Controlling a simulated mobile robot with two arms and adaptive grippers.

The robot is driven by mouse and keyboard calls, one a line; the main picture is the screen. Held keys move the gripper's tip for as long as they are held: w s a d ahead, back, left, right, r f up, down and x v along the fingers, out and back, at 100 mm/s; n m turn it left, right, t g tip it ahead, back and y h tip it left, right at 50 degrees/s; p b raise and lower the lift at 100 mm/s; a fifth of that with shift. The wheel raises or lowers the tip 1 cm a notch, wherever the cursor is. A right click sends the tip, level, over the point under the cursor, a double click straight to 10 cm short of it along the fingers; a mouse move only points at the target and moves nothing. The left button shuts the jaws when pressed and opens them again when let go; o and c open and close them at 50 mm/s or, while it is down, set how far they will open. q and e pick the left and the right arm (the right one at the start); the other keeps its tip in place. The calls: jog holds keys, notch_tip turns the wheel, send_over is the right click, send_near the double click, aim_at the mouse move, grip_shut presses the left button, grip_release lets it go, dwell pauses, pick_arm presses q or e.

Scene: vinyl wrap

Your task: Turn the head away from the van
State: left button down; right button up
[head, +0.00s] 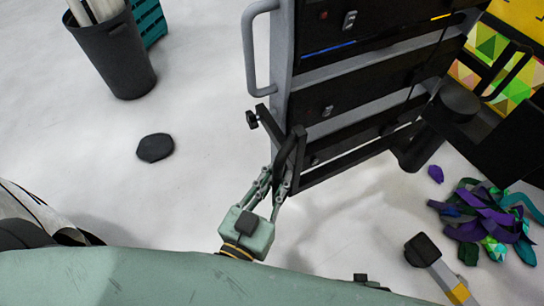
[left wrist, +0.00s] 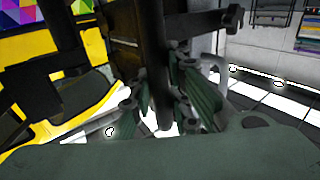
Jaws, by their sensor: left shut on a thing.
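My left gripper (head: 277,182) is shut on an upright black bar (head: 291,150) at the near lower corner of a dark wheeled cart with drawers. In the left wrist view its green fingers (left wrist: 170,95) stand on either side of the dark bar (left wrist: 153,50). A yellow surface with coloured triangles (head: 492,45), which may be the van, shows at the upper right of the head view, partly hidden by the cart. Similar yellow and coloured panels (left wrist: 60,45) show at the left of the wrist view. My right gripper is not in view.
The cart (head: 350,62) stands upper right of centre. A dark bin (head: 122,60) holding pale rolls is at upper left, with a dark disc (head: 155,148) on the floor below. Purple and teal scraps (head: 485,215) and a grey-yellow tool-like object (head: 440,268) lie at right.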

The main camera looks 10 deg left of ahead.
pick_arm(q)
jog(key=shift+s+d, duration=0.75)
jog(key=shift+s, duration=0.3)
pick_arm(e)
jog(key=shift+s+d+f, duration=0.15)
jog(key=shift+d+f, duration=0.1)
pick_arm(q)
jog(key=c, duration=1.6)
grip_release()
jog(key=shift+c, duration=0.2)
jog(key=v, duration=0.7)
jog(key=shift+s, duration=0.25)
